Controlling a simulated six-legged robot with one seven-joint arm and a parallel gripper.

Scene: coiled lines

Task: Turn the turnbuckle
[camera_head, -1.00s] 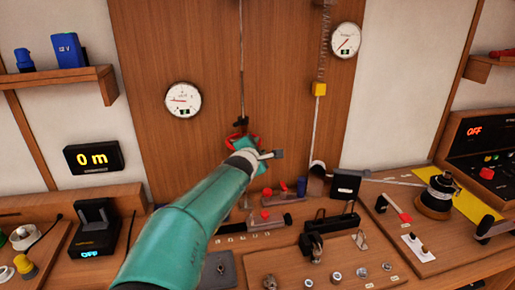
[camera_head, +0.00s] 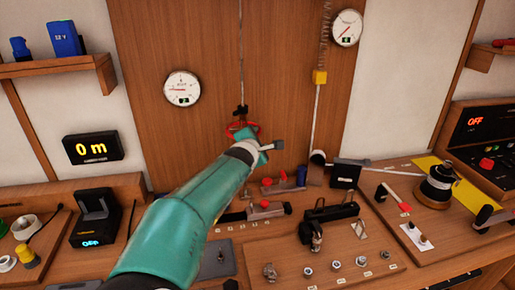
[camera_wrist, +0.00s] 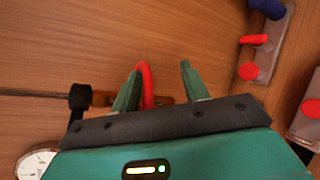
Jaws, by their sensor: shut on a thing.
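The turnbuckle hangs on the thin vertical line against the wooden panel, with a red ring (camera_head: 246,126) below a black fitting (camera_head: 240,110). In the wrist view its red ring (camera_wrist: 147,84) passes between my fingers, close against the left one, and the brass-brown body (camera_wrist: 165,101) lies behind. The black fitting (camera_wrist: 80,96) is to the left. My gripper (camera_wrist: 160,82) is shut on the turnbuckle, its fingers apart around it. In the head view my gripper and arm hide the turnbuckle's lower part.
A dial gauge (camera_head: 182,88) is left of the line. A second gauge (camera_head: 346,28) and a line with a spring and yellow block (camera_head: 320,77) are to the right. Below, the bench (camera_head: 285,250) holds red-knobbed clamps (camera_head: 265,204), a black block and several small fittings.

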